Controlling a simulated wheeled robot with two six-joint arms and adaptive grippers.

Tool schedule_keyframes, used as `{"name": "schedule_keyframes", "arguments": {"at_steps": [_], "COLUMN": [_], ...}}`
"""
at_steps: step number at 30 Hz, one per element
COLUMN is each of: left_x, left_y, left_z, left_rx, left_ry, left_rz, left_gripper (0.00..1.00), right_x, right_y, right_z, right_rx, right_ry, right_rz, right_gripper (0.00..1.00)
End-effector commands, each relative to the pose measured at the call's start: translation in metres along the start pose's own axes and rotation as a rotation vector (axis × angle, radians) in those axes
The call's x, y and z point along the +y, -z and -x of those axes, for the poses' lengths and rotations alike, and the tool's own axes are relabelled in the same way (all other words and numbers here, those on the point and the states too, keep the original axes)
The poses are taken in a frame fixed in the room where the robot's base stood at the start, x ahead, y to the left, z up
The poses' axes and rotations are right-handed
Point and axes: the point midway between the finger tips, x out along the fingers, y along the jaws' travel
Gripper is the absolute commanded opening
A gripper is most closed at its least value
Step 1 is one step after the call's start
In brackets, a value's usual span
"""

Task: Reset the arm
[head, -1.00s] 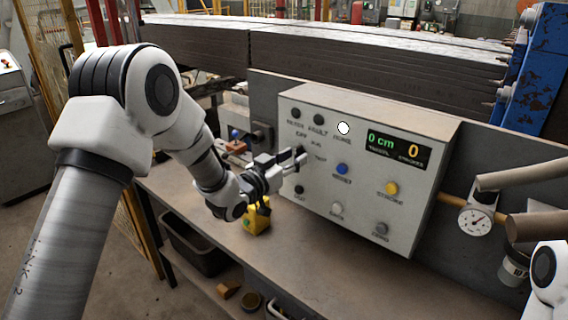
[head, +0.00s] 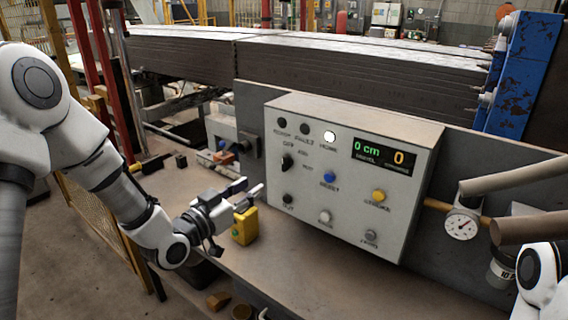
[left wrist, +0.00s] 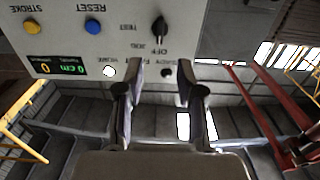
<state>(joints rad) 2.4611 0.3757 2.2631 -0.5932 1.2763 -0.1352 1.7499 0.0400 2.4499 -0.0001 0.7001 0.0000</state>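My left gripper (head: 249,188) is in front of the control box (head: 258,160), left of its face, with its two fingers apart and nothing between them. In the left wrist view the fingers of my left gripper (left wrist: 150,75) are spread, and the box face (left wrist: 125,45) shows upside down beyond them. The box carries a black selector knob (head: 287,162), a blue reset button (head: 330,176), a yellow stroke button (head: 378,195) and a lit white lamp (head: 330,136). Its display (head: 384,154) reads 0 cm and 0. My right arm shows at the lower right; its gripper is out of view.
A yellow block-like object (head: 244,228) stands on the bench (head: 290,262) just below my left gripper. A pressure gauge (head: 461,226) and pipes are right of the box. A blue steel frame (head: 524,75) stands behind. The bench front is mostly clear.

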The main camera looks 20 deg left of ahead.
Motion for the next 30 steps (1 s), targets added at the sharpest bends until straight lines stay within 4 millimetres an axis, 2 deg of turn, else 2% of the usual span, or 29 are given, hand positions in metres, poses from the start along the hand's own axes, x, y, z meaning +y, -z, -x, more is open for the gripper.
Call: {"name": "schedule_keyframes", "arguments": {"at_steps": [2, 5, 8, 10, 12, 14, 15, 17, 19, 21, 24, 27, 30], "left_x": [0.0, 0.003, 0.018, 0.034, 0.049, 0.061, 0.07, 0.082, 0.095, 0.105, 0.11, 0.108, 0.108], "left_y": [-0.003, -0.029, -0.088, -0.145, -0.203, -0.249, -0.278, -0.318, -0.355, -0.381, -0.394, -0.392, -0.393], "left_z": [0.0, 0.002, 0.009, 0.024, 0.049, 0.076, 0.097, 0.134, 0.182, 0.231, 0.287, 0.317, 0.321], "left_rx": [-0.005, -0.052, -0.17, -0.296, -0.45, -0.591, -0.689, -0.843, -1.027, -1.202, -1.408, -1.527, -1.551], "left_ry": [0.0, -0.005, -0.031, -0.041, -0.037, -0.025, -0.014, 0.009, 0.044, 0.094, 0.195, 0.298, 0.313], "left_rz": [0.002, 0.012, 0.025, 0.045, 0.07, 0.094, 0.111, 0.136, 0.163, 0.189, 0.228, 0.281, 0.295], "left_gripper": [0.38, 0.38, 0.38, 0.38, 0.38, 0.38, 0.38, 0.38, 0.38, 0.38, 0.38, 0.38, 0.38], "right_x": [0.0, 0.0, 0.0, 0.0, 0.0, 0.0, 0.0, 0.0, 0.0, 0.0, 0.0, 0.0, 0.0], "right_y": [0.0, 0.0, 0.0, 0.0, 0.0, 0.0, 0.0, 0.0, 0.0, 0.0, 0.0, 0.0, 0.0], "right_z": [0.0, 0.0, 0.0, 0.0, 0.0, 0.0, 0.0, 0.0, 0.0, 0.0, 0.0, 0.0, 0.0], "right_rx": [0.0, 0.0, 0.0, 0.0, 0.0, 0.0, 0.0, 0.0, 0.0, 0.0, 0.0, 0.0, 0.0], "right_ry": [0.0, 0.0, 0.0, 0.0, 0.0, 0.0, 0.0, 0.0, 0.0, 0.0, 0.0, 0.0, 0.0], "right_rz": [0.0, 0.0, 0.0, 0.0, 0.0, 0.0, 0.0, 0.0, 0.0, 0.0, 0.0, 0.0, 0.0], "right_gripper": [0.4, 0.4, 0.4, 0.4, 0.4, 0.4, 0.4, 0.4, 0.4, 0.4, 0.4, 0.4, 0.4]}}
